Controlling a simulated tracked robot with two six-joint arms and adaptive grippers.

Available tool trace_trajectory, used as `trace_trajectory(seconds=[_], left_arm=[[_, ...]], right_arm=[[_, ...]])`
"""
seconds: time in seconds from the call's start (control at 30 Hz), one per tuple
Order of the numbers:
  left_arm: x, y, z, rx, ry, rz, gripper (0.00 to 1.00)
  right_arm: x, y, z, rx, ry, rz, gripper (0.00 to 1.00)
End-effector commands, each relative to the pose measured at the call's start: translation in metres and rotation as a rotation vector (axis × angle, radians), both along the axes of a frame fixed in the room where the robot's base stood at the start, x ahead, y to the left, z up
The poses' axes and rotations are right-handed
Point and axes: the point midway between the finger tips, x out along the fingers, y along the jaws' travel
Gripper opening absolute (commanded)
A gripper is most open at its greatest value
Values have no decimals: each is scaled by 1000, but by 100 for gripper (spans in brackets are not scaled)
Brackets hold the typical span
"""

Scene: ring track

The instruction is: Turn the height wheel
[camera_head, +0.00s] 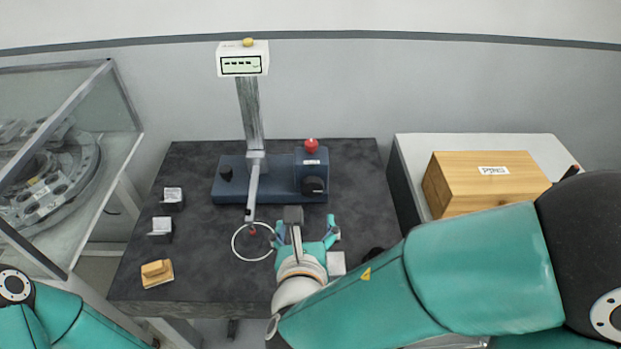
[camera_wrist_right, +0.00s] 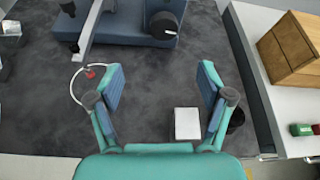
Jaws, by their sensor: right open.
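The gauge has a blue base (camera_head: 240,190) at the back of the dark table, with an upright column and a display head (camera_head: 242,62). A black ridged knob (camera_head: 313,186) sits at the front right of the base; it also shows in the wrist view (camera_wrist_right: 163,25). A smaller black knob (camera_head: 226,173) sits at the base's left end. Which of the two is the height wheel, I cannot tell. My right gripper (camera_head: 305,235) is open and empty in front of the base, apart from both knobs; its two fingers show in the wrist view (camera_wrist_right: 160,75). My left gripper is out of view.
A red button (camera_head: 311,146) tops the base's right block. A white ring (camera_head: 234,241) surrounds the red probe tip, left of my right gripper. Small blocks (camera_head: 162,227) and a wooden piece (camera_head: 157,272) line the table's left. A wooden box (camera_head: 480,180) stands on the right.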

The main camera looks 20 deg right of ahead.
Motion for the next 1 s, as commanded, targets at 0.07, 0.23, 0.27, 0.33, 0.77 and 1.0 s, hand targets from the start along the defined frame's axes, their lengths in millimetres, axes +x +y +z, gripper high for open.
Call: trace_trajectory(seconds=[0.07,0.23,0.27,0.33,0.77,1.0], left_arm=[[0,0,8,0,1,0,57],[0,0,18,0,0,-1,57],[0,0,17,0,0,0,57],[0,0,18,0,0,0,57],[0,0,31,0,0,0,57],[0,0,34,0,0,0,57]], right_arm=[[5,-5,0,-4,5,-10,79],[25,-17,-12,-2,8,-22,79],[31,-19,-15,0,7,-23,79],[43,-25,-22,1,8,-26,79],[119,-53,-54,2,6,-25,79],[138,-59,-62,1,4,-22,79]])
